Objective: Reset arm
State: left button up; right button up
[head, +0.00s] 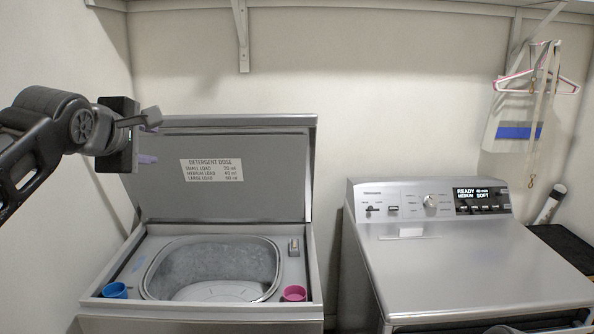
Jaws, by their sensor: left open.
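My left arm comes in from the left, and its gripper (149,138) is raised in front of the left part of the washer's open lid (260,160). Its two fingers are spread apart, with nothing between them. The topload washer (100,302) stands below with its lid up and its tub (215,265) showing, empty as far as I can see. I cannot tell whether the gripper touches the lid. My right gripper does not show.
A blue cup (115,290) and a pink cup (294,293) sit at the washer's front corners. A second silver machine (470,265) with a lit display stands to the right. Hangers (540,82) hang at the right wall. A shelf bracket (242,40) is above.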

pick_arm(q)
jog(key=w+d+f+m+h, duration=0.4)
jog(key=w+d+f+m, duration=0.2)
jog(key=d+f+m, duration=0.5)
jog(key=s+d+f+m+g, duration=0.1)
jog(key=d+f+m+g, duration=0.15)
jog(key=f, duration=1.05)
jog(key=d+f+m+g, duration=0.1)
jog(key=d+f+m, duration=0.15)
jog(key=f, duration=1.15)
jog(key=s+d+f+g, duration=0.1)
jog(key=s+f, duration=0.4)
jog(key=f, duration=0.3)
jog(key=s+d+f+m+g, duration=0.1)
jog(key=s+f, duration=0.4)
jog(key=f, duration=0.2)
jog(key=s+d+f+g, duration=0.15)
jog(key=s+f, duration=0.25)
jog(key=f, duration=0.4)
jog(key=s+f+g, duration=0.3)
jog(key=s+f, duration=0.4)
jog(key=s, duration=0.5)
jog(key=s+f+g, duration=0.3)
jog(key=s+f, duration=0.4)
jog(key=s, duration=0.5)
jog(key=shift+s+f+n, duration=0.2)
jog(key=shift+s+n, duration=0.05)
jog(key=shift+n, duration=0.15)
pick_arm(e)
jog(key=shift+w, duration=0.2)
